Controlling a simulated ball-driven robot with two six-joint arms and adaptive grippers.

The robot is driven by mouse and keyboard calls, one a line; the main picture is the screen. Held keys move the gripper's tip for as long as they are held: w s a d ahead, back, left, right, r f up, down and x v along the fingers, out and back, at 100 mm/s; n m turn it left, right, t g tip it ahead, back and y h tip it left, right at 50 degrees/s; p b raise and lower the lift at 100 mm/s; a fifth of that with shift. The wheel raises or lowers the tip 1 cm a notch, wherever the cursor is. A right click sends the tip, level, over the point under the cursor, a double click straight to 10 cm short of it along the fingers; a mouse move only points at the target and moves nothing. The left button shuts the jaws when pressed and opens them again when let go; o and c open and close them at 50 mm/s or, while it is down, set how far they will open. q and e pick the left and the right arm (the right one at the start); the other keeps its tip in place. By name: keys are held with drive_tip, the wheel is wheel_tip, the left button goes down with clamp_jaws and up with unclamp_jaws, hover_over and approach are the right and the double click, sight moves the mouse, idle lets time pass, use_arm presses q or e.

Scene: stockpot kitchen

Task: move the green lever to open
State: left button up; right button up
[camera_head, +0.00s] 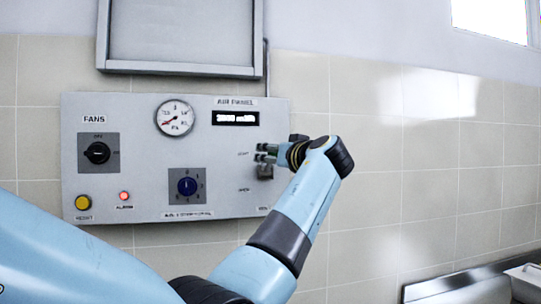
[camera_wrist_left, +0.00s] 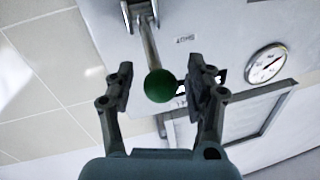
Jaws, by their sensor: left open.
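The green lever has a round green knob (camera_wrist_left: 161,85) on a metal rod, which rises from a bracket on the grey air panel (camera_head: 140,190). My left gripper (camera_wrist_left: 160,82) is open, with one finger on each side of the knob; a gap shows on the left, while on the right the knob is close to the finger and I cannot tell if they touch. In the head view my left gripper (camera_head: 268,154) is at the panel's right side, and it and my wrist mostly hide the lever. My right gripper is not in view.
The panel also carries a black fans knob (camera_head: 97,153), a blue dial (camera_head: 187,187), a gauge (camera_head: 175,118), a lit display (camera_head: 235,118), a yellow button (camera_head: 83,202) and a red alarm light (camera_head: 124,196). The tiled wall to the right is clear.

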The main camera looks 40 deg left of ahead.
use_arm(q)
drive_tip(key=shift+d, duration=0.15)
drive_tip(key=shift+c, duration=0.4)
drive_tip(key=c, duration=0.9)
clamp_jaws()
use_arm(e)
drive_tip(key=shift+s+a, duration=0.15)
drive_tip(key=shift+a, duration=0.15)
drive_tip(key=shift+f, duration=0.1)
